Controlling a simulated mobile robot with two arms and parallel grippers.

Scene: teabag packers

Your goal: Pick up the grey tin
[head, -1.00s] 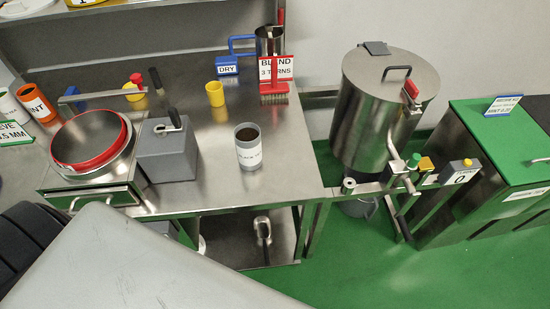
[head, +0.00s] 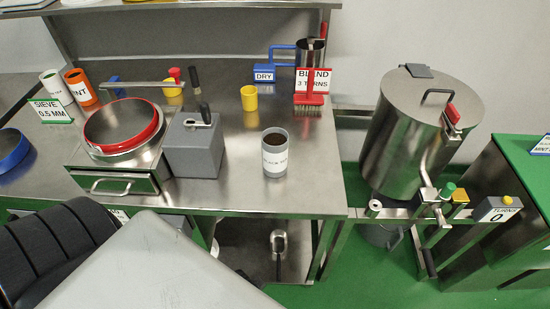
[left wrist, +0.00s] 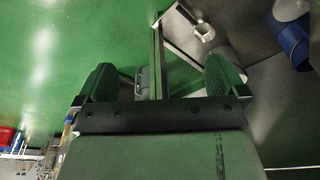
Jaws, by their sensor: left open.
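The grey tin (head: 275,153) stands upright on the steel table, near its front right part. It has a white label with black lettering and dark contents at its open top. My left gripper (left wrist: 160,85) shows in the left wrist view with its two green fingers wide apart and nothing between them. It points toward the green floor and some steel framework. I cannot make out the tin in that view. Neither gripper shows in the head view.
A grey block with a dark lever (head: 193,145) stands just left of the tin, beside a red-rimmed sieve (head: 122,126). A yellow cup (head: 249,98) and a BLEND sign with a red brush (head: 310,99) are behind. A steel drum (head: 410,140) stands right of the table.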

